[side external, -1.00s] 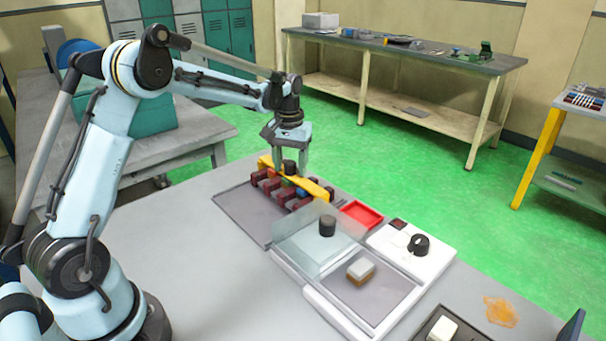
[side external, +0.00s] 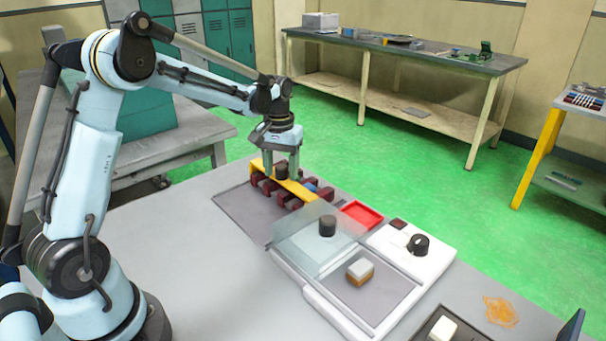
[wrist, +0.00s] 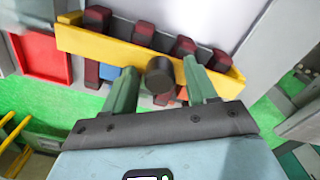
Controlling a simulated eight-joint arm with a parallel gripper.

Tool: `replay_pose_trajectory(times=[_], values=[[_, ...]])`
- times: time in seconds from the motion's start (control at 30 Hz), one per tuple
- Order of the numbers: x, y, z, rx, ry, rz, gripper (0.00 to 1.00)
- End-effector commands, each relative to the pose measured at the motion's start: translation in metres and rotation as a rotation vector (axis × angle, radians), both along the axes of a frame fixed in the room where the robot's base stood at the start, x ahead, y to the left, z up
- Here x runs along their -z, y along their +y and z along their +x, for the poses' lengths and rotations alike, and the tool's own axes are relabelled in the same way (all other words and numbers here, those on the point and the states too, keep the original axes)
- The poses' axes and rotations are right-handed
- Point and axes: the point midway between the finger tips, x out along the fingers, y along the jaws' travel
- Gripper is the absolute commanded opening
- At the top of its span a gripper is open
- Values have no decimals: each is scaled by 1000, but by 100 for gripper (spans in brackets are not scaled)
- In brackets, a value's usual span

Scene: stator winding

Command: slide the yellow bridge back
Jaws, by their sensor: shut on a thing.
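The yellow bridge (side external: 298,188) is a long bar with a black round knob (side external: 281,172) on it. It spans over a row of dark red blocks (side external: 309,184) with a blue one among them. My gripper (side external: 282,175) is down at the bridge, its fingers on either side of the knob. In the wrist view the bridge (wrist: 110,44) runs across the top, with the knob (wrist: 160,74) between the green fingers of my gripper (wrist: 160,88). Part of the blocks is hidden under the bridge.
A grey mat (side external: 236,213) lies under the blocks. A clear panel (side external: 303,236) with a black knob (side external: 327,225), a red tray (side external: 362,214) and a white box with a dial (side external: 418,244) stand to the right.

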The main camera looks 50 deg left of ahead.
Motion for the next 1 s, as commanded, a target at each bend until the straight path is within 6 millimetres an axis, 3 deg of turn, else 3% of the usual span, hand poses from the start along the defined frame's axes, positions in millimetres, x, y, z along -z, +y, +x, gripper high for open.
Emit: replay_pose_trajectory(times=[1.0], values=[[3,2,-47,0,1,5,40]])
